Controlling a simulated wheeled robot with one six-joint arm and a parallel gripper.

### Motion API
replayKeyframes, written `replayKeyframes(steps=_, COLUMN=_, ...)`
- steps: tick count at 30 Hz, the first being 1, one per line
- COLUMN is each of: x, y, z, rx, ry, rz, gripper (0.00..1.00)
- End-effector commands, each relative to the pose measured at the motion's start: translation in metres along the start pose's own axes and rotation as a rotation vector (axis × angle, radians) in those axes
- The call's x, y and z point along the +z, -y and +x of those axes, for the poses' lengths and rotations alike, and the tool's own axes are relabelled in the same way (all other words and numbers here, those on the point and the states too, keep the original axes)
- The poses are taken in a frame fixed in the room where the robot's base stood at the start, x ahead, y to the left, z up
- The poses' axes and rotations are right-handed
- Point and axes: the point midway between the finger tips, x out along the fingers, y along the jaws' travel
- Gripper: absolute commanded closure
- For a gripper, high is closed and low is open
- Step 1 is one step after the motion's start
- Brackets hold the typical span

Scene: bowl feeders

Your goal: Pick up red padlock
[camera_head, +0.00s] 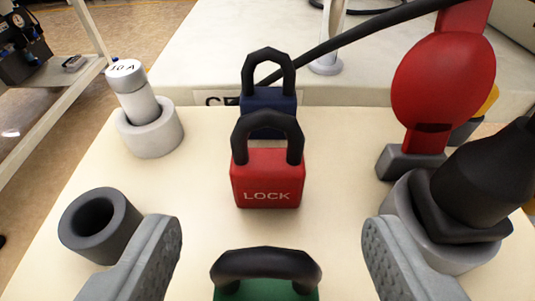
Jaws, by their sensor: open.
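The red padlock (267,178) stands upright near the middle of the cream surface, with a black shackle on top and "LOCK" in pale letters on its front. A blue padlock (270,98) stands close behind it, partly hidden by its shackle. A green padlock (265,289) is in front, cut off by the bottom edge. My gripper (272,250) is open, its two grey fingers wide apart at the bottom left and right. The green padlock shows between the fingers, and the red padlock is farther ahead, not touched by either finger.
A dark grey hollow cylinder (99,225) is by the left finger. A white fuse labelled 10A (132,92) stands in a round holder (151,131) at the left. A red disc-shaped part (443,82) and a black plug-like part (482,180) crowd the right side.

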Motion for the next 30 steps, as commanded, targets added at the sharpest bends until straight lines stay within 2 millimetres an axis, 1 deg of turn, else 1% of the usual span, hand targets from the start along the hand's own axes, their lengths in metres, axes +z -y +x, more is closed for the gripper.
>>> replayKeyframes(steps=5, x=0.0, y=0.002, z=0.018, rx=0.0, ry=0.002, rz=0.0, gripper=0.36)
replayKeyframes(steps=9, x=0.0, y=0.002, z=0.036, rx=0.0, ry=0.002, rz=0.0, gripper=0.36)
replayKeyframes(steps=12, x=0.0, y=0.002, z=0.045, rx=0.0, ry=0.002, rz=0.0, gripper=0.36)
replayKeyframes(steps=20, x=-0.001, y=0.002, z=0.048, rx=0.0, ry=0.001, rz=0.0, gripper=0.36)
replayKeyframes(steps=23, x=-0.001, y=0.002, z=0.048, rx=0.0, ry=0.001, rz=0.0, gripper=0.54)
replayKeyframes(steps=24, x=-0.001, y=0.002, z=0.048, rx=0.0, ry=0.001, rz=0.0, gripper=0.62)
replayKeyframes(steps=26, x=-0.001, y=0.002, z=0.048, rx=0.0, ry=0.001, rz=0.0, gripper=0.74)
replayKeyframes(steps=27, x=-0.001, y=0.002, z=0.048, rx=0.0, ry=0.001, rz=0.0, gripper=0.82)
replayKeyframes(steps=28, x=-0.001, y=0.002, z=0.048, rx=0.0, ry=0.001, rz=0.0, gripper=0.87)
replayKeyframes(steps=29, x=-0.001, y=0.002, z=0.048, rx=0.0, ry=0.0, rz=0.0, gripper=0.9)
replayKeyframes(steps=30, x=-0.001, y=0.002, z=0.048, rx=0.0, ry=0.0, rz=0.0, gripper=0.9)
